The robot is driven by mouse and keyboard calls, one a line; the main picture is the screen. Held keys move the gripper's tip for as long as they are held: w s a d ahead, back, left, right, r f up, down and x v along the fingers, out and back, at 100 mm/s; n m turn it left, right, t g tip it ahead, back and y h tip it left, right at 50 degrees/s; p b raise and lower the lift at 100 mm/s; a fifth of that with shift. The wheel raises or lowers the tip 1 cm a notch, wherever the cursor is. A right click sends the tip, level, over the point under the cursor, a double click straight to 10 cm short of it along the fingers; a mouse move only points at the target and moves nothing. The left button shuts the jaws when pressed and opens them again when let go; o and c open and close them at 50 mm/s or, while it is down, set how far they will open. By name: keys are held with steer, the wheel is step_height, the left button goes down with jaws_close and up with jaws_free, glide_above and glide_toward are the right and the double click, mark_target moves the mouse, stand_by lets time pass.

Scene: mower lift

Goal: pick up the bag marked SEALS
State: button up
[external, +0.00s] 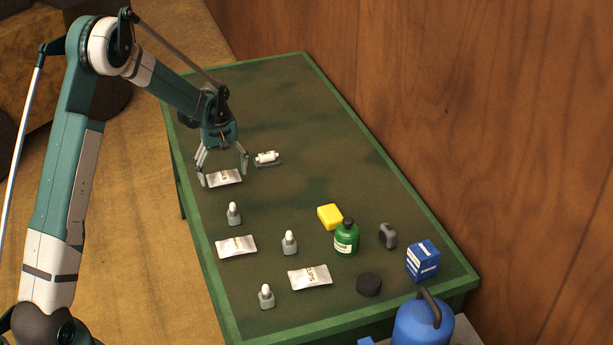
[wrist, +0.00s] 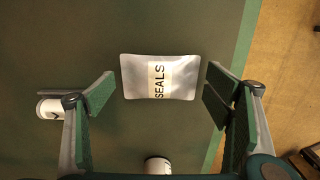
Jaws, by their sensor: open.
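The bag marked SEALS (wrist: 187,76) is a flat silver pouch lying on the green table, its label readable in the wrist view. It also shows in the external view (external: 224,178) near the table's left edge, its print too small to read there. My gripper (external: 223,170) is open above the bag. In the wrist view my gripper's fingers (wrist: 159,93) stand apart on either side of the bag, with gaps between them and its ends. The gripper holds nothing.
A white cylinder (external: 266,157) lies close beside the gripper. A yellow block (external: 329,216), green bottle (external: 346,240) and blue box (external: 422,261) are farther right. The table's far end is clear.

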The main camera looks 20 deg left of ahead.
mark_target(223, 174)
steer(key=c, duration=1)
steer(key=shift+r+p, duration=0.55)
steer(key=shift+r, duration=4.5)
